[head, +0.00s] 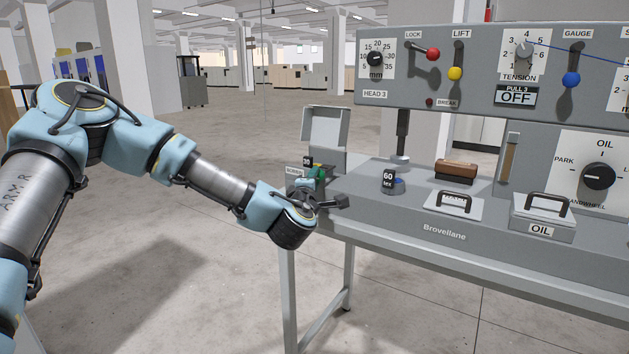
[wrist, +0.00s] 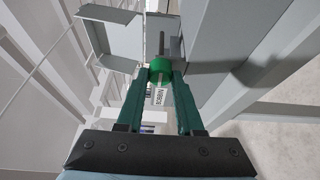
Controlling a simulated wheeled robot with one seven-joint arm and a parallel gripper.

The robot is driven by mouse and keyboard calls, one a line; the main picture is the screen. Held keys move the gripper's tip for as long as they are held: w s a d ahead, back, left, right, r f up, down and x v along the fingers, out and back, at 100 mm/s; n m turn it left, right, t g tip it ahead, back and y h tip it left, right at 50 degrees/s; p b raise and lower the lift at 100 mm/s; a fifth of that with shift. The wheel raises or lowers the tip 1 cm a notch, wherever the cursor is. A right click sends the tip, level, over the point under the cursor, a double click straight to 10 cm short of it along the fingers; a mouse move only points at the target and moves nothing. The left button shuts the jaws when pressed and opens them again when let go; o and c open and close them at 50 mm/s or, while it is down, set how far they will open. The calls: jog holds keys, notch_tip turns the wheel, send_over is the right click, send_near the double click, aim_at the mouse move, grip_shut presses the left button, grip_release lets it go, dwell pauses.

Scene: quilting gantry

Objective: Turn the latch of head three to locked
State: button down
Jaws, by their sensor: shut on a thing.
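The head three panel (head: 376,75) is at the upper middle of the head view. Its LOCK latch is a dark lever with a red knob (head: 433,54), tilted down to the right. My gripper (head: 318,178) is well below and left of the latch, at the left end of the machine table. In the wrist view my gripper (wrist: 160,78) has its green fingers shut on a round green piece (wrist: 160,66), with a dark rod or slot just beyond it. I cannot tell whether the green piece is fixed. The latch is not in the wrist view.
A yellow LIFT knob (head: 455,73) is right of the red knob, with a blue GAUGE knob (head: 571,79) farther right. An open grey box (head: 325,128) stands by my gripper. A 60 tag (head: 388,180), brown block (head: 457,169) and handled lids are on the table.

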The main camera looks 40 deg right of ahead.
jog(key=c, duration=0.5)
grip_release()
jog(key=shift+c, duration=0.2)
jog(key=b+v, duration=0.2)
jog(key=v, duration=0.8)
jog(key=shift+s+a, duration=0.25)
jog(key=shift+a, duration=0.05)
